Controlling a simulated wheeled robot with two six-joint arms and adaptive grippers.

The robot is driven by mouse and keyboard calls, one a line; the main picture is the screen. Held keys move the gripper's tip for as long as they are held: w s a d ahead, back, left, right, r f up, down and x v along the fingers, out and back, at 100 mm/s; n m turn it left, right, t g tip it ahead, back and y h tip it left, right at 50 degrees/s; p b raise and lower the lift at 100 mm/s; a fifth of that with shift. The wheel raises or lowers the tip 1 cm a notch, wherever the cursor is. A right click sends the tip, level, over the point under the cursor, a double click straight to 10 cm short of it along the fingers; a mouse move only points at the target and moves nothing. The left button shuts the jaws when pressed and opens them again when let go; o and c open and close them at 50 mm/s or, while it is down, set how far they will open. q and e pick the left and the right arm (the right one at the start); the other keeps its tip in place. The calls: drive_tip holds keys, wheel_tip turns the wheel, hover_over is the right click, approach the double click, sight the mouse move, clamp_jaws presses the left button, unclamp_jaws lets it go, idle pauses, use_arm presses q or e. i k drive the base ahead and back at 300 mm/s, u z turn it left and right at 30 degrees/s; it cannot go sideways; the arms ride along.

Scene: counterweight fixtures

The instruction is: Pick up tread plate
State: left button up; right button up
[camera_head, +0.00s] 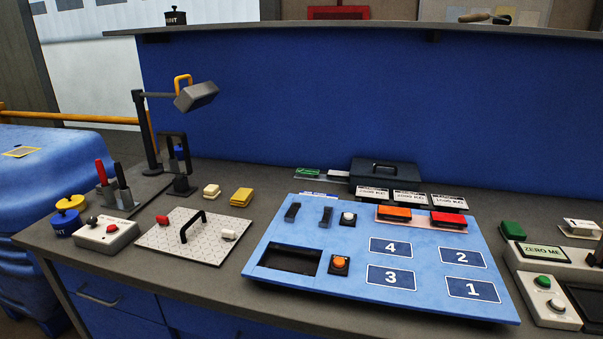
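The tread plate (172,245) is a light grey, patterned flat plate lying on the dark counter, left of the blue panel. A black arched handle (193,226) stands up from its middle. Nothing covers the plate. Neither my left nor my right gripper shows in the head view.
A blue numbered panel (346,286) lies close right of the plate. A grey switch box (105,236) stands close left. Behind are yellow blocks (241,197) and a lamp (196,96) on a post. Bare counter (190,292) runs along the front edge.

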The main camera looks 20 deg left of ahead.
sight(194, 235)
drive_tip(key=u, duration=2.75)
drive_tip(key=i, duration=1.05)
drive_tip(key=z, duration=2.8)
